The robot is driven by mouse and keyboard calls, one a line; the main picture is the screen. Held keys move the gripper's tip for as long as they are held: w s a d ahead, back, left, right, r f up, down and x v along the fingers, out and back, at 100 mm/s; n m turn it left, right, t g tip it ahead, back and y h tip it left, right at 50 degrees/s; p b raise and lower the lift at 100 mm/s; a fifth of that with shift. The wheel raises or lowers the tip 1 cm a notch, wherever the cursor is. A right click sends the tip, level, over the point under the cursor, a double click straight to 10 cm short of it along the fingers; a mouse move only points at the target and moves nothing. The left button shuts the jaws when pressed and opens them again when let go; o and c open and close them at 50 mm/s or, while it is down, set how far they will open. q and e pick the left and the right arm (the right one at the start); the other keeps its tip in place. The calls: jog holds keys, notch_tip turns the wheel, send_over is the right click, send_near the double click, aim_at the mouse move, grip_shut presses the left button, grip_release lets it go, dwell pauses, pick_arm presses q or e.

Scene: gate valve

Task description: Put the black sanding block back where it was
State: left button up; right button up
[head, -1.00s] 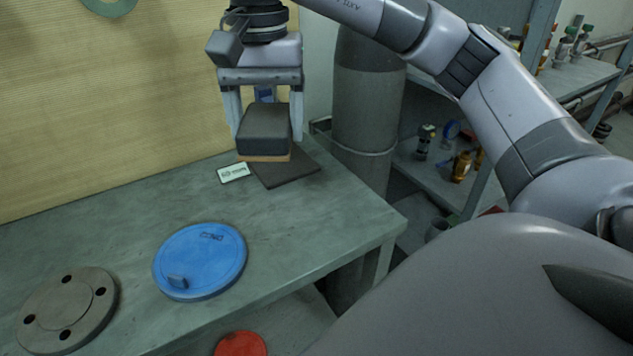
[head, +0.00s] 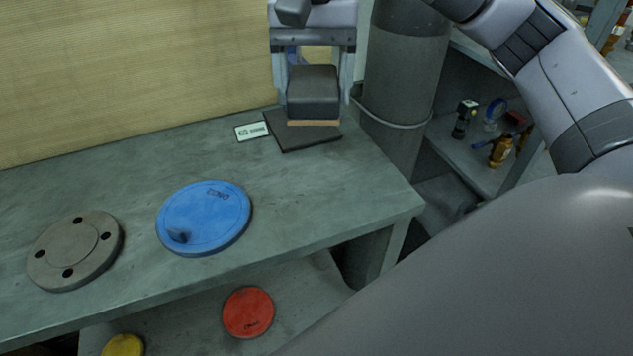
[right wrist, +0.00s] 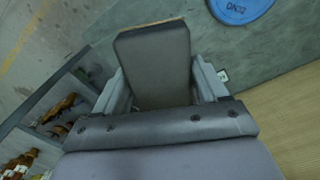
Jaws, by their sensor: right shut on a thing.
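The black sanding block (head: 313,92) has a tan underside and is held by my right gripper (head: 315,97), which is shut on its sides. In the head view the block appears over the dark square mat (head: 300,138) at the back right of the bench. I cannot tell whether its underside touches the mat. A small white label (head: 252,131) lies just left of the mat. In the right wrist view the block (right wrist: 155,65) sits between the two fingers. My left gripper is not in view.
A blue disc (head: 205,218) and a grey flange with holes (head: 76,250) lie on the bench (head: 340,205). A red disc (head: 248,312) lies on the lower shelf. A grey pipe (head: 402,70) stands behind the bench's right end. A shelf with small fittings (head: 500,150) is farther right.

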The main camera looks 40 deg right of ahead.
aim_at(315, 192)
notch_tip(315, 192, down, 17)
jog(key=shift+r, duration=0.1)
dwell(0.4)
jog(key=shift+f, duration=0.3)
jog(key=o, duration=1.1)
jog(key=shift+r, duration=0.1)
jog(key=shift+r, duration=0.1)
